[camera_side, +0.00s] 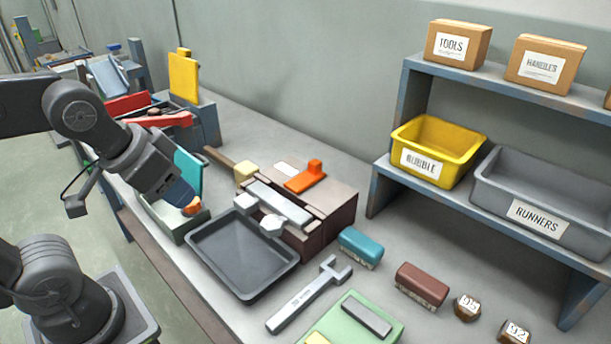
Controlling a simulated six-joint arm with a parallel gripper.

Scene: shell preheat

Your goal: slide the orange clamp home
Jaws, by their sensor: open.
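The orange clamp (305,178) lies on top of a dark reddish-brown block (325,215), toward its back edge, with a short knob standing up at its far end. A light metal bar (278,205) lies across the same block in front of it. My gripper (191,207) is open, well to the left of the clamp and apart from it, low over a small grey-green box (168,222). A small orange patch shows at the fingertips; I cannot tell whether it is part of the gripper or an object in the box.
A dark empty tray (225,280) lies before the block. A wrench (308,295), a teal block (360,247) and a brown block (422,285) lie to its right. A mallet (240,170) lies behind. A shelf holds a yellow bin (450,135) and grey bin (500,172).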

